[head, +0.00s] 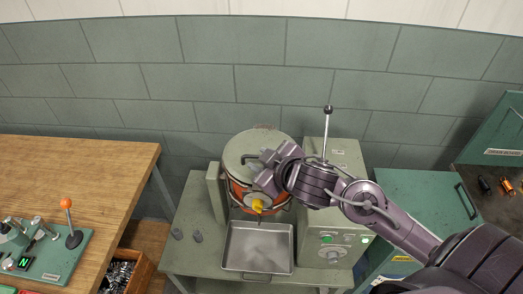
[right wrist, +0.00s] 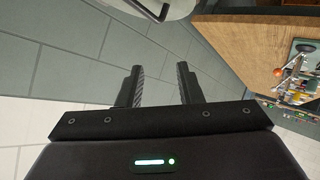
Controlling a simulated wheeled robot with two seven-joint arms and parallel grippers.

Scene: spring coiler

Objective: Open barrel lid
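The barrel (head: 238,190) is orange with a round grey-green lid (head: 243,143). The lid lies over the barrel's top and looks closed. A yellow knob (head: 257,206) sits at the barrel's front. My right gripper (head: 256,168) is over the right front part of the lid in the head view and hides part of its rim. In the right wrist view my right gripper (right wrist: 160,85) has its two fingers apart with nothing between them. A pale rounded edge with a dark bar handle (right wrist: 148,10) shows at the top of that view, beyond the fingertips. My left gripper is not in view.
The barrel stands on a grey-green machine bench with a metal tray (head: 232,268) in front. A control box (head: 345,235) with an upright lever (head: 327,125) stands close to my right arm. A wooden table (head: 110,165) is at left, a green cabinet (head: 410,190) at right.

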